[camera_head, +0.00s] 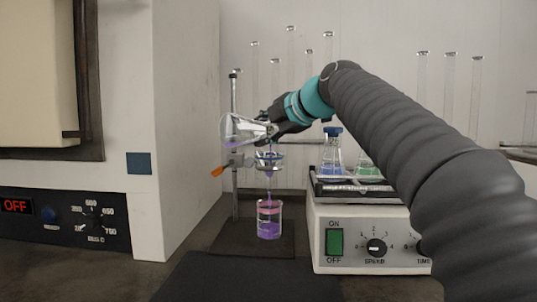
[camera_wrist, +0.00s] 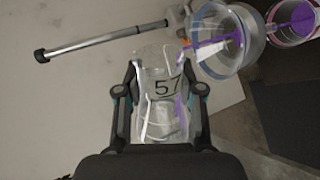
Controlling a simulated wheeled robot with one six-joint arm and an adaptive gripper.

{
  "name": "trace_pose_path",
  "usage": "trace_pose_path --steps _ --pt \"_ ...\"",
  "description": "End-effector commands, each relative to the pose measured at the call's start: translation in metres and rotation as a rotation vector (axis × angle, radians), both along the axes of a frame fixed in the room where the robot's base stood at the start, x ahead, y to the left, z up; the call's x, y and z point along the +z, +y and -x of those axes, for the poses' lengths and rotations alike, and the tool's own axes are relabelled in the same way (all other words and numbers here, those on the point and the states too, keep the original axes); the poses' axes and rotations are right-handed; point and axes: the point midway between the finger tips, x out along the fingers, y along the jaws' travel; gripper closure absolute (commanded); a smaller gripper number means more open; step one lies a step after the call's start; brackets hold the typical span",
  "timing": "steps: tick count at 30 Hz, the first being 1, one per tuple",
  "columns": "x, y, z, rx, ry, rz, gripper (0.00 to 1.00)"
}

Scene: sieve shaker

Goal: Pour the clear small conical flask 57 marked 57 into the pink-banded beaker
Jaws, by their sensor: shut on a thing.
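My gripper (camera_head: 276,127) is shut on the clear small conical flask (camera_head: 238,128). In the wrist view, my gripper (camera_wrist: 160,95) has one finger on each side of the flask (camera_wrist: 160,62), and the number 57 faces the camera. The flask is tipped nearly level, with a little purple liquid in it. A purple stream runs from it into a clear funnel (camera_head: 269,160), also seen in the wrist view (camera_wrist: 222,50). Below the funnel, the pink-banded beaker (camera_head: 269,228) stands upright with purple liquid in it. Its top shows in the wrist view (camera_wrist: 293,22).
A stand rod (camera_head: 235,190) with an orange-handled clamp (camera_head: 217,171) is beside the funnel. A white shaker (camera_head: 372,240) at right carries flasks with blue (camera_head: 331,160) and green liquid (camera_head: 368,168). A furnace (camera_head: 60,215) fills the left. A dark mat (camera_head: 250,280) in front is clear.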

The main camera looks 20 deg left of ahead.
Motion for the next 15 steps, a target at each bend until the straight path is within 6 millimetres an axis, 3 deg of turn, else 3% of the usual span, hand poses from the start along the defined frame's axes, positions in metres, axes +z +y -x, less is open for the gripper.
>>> trace_pose_path --steps 15 --pt "0.001 -0.0006 -0.0007 0.0 0.023 -0.014 1.0"
